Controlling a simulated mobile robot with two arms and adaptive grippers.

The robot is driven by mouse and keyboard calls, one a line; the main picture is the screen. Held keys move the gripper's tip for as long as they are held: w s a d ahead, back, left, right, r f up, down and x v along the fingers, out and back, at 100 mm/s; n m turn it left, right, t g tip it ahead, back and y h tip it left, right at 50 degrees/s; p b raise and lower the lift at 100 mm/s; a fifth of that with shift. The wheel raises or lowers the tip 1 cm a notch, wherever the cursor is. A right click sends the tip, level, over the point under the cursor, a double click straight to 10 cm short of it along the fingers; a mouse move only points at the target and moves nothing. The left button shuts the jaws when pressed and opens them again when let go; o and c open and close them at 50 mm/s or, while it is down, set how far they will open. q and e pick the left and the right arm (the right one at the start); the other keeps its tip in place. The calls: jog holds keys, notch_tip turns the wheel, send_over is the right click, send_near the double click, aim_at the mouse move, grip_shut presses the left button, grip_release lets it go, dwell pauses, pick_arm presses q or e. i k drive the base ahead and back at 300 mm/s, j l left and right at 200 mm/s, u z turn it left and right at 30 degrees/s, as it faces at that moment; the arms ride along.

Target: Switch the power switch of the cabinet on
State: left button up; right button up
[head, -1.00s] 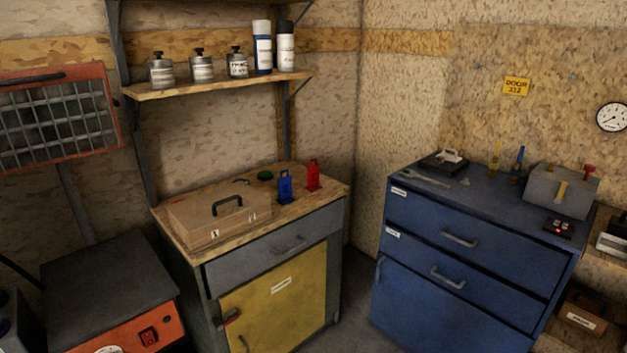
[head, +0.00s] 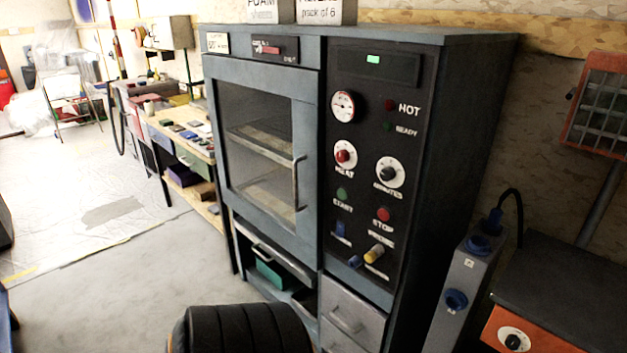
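The tall blue-grey cabinet (head: 263,228) stands in the middle of the head view, with its windowed door shut. Its black control panel (head: 372,170) on the right carries a gauge, lamps, knobs and buttons. Low on the panel are a blue switch (head: 341,230) with a blurred label, a second blue part (head: 355,262) and a yellowish knob (head: 375,254) marked PROBE. A small plate with a red mark (head: 275,48) sits above the door. I cannot tell which part is the power switch, or its position. A green display patch (head: 373,59) is bright. Neither gripper is in view.
A grey post with blue sockets (head: 465,285) and a dark-topped orange unit (head: 565,285) stand right of the cabinet. A long workbench (head: 178,150) runs behind it at left. Floor is open at left.

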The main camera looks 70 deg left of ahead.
aim_at(340, 229)
jog(key=u, duration=1.9)
